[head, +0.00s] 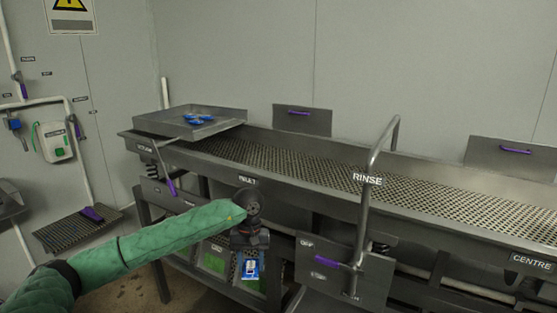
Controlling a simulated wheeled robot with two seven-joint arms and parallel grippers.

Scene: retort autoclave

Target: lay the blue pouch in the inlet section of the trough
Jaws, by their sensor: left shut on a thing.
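The long metal trough (350,206) with a perforated floor runs from the left back to the right. The sign on its front rim that seems to read INLET (247,180) marks the inlet section near its left part. My left gripper (249,247), on the green-sleeved arm, is in front of the trough and below its front rim. It is shut on a blue pouch (251,268) with a white patch, which hangs below the jaws, outside the trough. The gripper's body hides the jaw tips in part. My right gripper is not in view.
A raised metal tray (232,123) with several blue items (197,118) sits over the trough's left end. A bent pipe frame (371,170) with a RINSE sign rises right of the inlet. A purple-handled lever (168,182) stands at the left. The visible trough floor is bare.

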